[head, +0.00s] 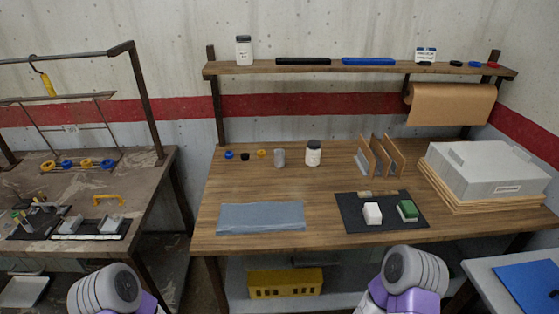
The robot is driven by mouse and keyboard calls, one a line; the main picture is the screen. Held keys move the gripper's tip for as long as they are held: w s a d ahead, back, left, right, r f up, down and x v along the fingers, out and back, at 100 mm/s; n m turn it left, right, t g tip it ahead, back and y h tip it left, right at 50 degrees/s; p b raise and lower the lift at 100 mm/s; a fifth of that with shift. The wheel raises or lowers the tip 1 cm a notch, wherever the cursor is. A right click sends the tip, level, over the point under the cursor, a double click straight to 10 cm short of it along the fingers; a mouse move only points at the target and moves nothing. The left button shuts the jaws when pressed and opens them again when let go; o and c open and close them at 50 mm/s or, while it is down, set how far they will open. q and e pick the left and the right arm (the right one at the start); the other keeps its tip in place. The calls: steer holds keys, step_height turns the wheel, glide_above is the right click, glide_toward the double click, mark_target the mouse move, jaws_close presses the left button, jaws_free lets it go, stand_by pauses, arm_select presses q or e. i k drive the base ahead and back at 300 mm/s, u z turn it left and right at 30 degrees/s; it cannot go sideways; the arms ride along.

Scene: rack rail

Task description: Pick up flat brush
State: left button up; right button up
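A black mat (347,211) lies on the right part of the wooden workbench (265,188). Along its back edge is a small flat wooden piece (365,194) with lighter and darker parts; it may be the flat brush, but it is too small to tell. In front of it on the mat are a white block (373,214) and a green-topped block with a pale base (407,211). Only rounded grey and purple parts of my two arms show at the bottom edge. Neither gripper is in view, and nothing is seen touching the mat's things.
A grey-blue cloth (261,217) lies left of the mat. A large grey case (488,170) sits at right. The bench between cloth and jar is clear.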

mark_target(367, 194)
steer(key=u, duration=2.75)
steer(key=k, duration=1.2)
steer(key=z, duration=2.35)
steer(key=i, duration=0.45)
